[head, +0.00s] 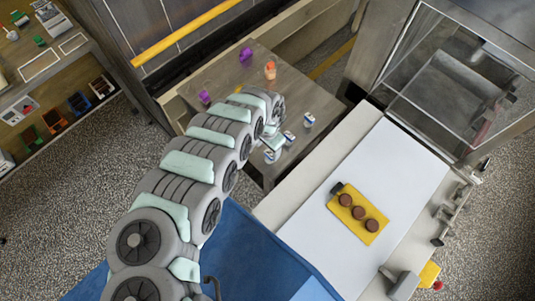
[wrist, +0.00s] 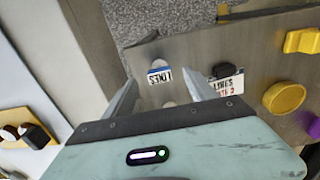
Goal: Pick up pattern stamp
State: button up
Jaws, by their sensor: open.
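Several small white-and-blue pieces stand on the grey metal table (head: 222,80), near my gripper (head: 272,136). One piece (head: 289,137) is just right of my gripper, another (head: 309,119) is farther right, and one (head: 269,155) is just below it. In the wrist view, a white block marked "LINES" (wrist: 159,78) shows between my open fingers (wrist: 160,88). A second lettered block (wrist: 226,86) shows right of the right finger, with a dark knob (wrist: 235,79) by it. These look like pattern stamps. I cannot tell whether the fingers touch the first block.
Purple pieces (head: 246,55) and an orange piece (head: 270,70) stand farther back on the table. A yellow tray (head: 372,236) with brown round pieces lies on the white belt (head: 400,165) to the right. A yellow rail (head: 185,35) runs behind.

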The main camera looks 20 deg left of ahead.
aim_at(270, 153)
jog(key=shift+f, duration=0.3)
jog(key=shift+d+f, duration=0.3)
jog(key=shift+w+d+f, duration=0.1)
jog(key=shift+w+f, duration=0.1)
jog(key=shift+f, duration=0.35)
jog(key=shift+w+d+f, duration=0.1)
jog(key=shift+w+f, duration=0.05)
jog(key=shift+f, duration=0.4)
jog(key=shift+a+f, duration=0.1)
jog(key=shift+f, duration=0.6)
jog(key=shift+s+a+f, duration=0.1)
jog(key=shift+a+f, duration=0.05)
jog(key=shift+f, duration=0.4)
jog(key=shift+c, duration=0.5)
jog(key=shift+r, duration=0.1)
grip_shut()
